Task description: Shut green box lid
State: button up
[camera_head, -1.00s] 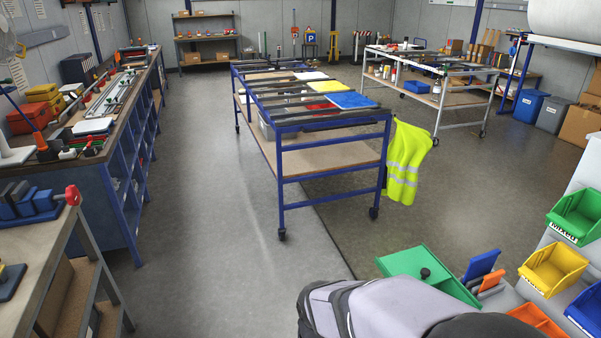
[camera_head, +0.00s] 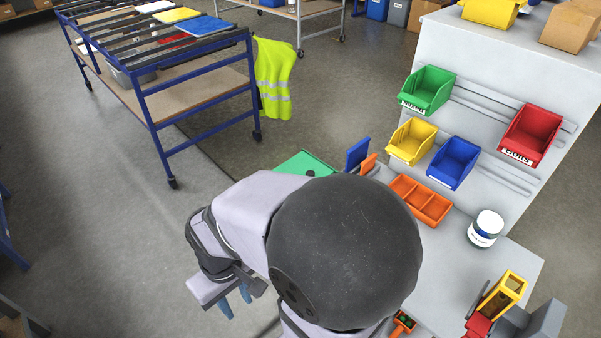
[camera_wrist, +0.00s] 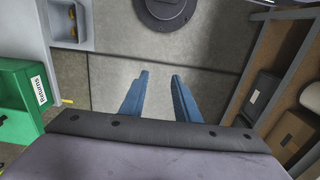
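A green panel with a black knob (camera_head: 304,165), which looks like the green box lid, shows behind my arm in the head view. My arm hides much of it, and I cannot tell how far open it is. A green box labelled "Returns" (camera_wrist: 20,76) is at the left edge of the wrist view, cut off by the frame. My gripper (camera_wrist: 160,75) has its two blue fingers apart, with only grey floor between them. It also shows in the head view (camera_head: 236,300), at the lower left of my arm and apart from the green panel.
A blue panel (camera_head: 357,153) and an orange tray (camera_head: 421,200) are right of the green panel. A yellow bin (camera_head: 412,141), blue bin (camera_head: 454,163) and red bin (camera_head: 531,134) hang behind. A white jar (camera_head: 485,229) stands on the bench.

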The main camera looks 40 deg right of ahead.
jog(key=c, duration=0.5)
jog(key=shift+f+b, duration=0.3)
grip_shut()
notch_tip(320, 180, down, 18)
jog(key=s+g+b, duration=0.3)
jog(key=b, duration=0.9)
jog(key=w+d+f+n+h+b, duration=0.35)
jog(key=w+d+f+b, duration=0.65)
jog(key=w+f, duration=0.45)
jog(key=w+d+r+t+h, duration=0.2)
jog(key=w+d+r+h, duration=0.7)
jog(key=w+d, duration=0.55)
jog(key=w+d+r+m+h, duration=0.1)
jog(key=d+r+m+h, duration=0.1)
jog(key=r, duration=0.7)
jog(key=w+d+r+m+h, duration=0.1)
jog(key=d+r+m+h, duration=0.1)
jog(key=r, duration=0.8)
jog(key=shift+w+d+m+g+h, duration=0.25)
jog(key=shift+m+h, duration=0.3)
jog(key=shift+m, duration=0.6)
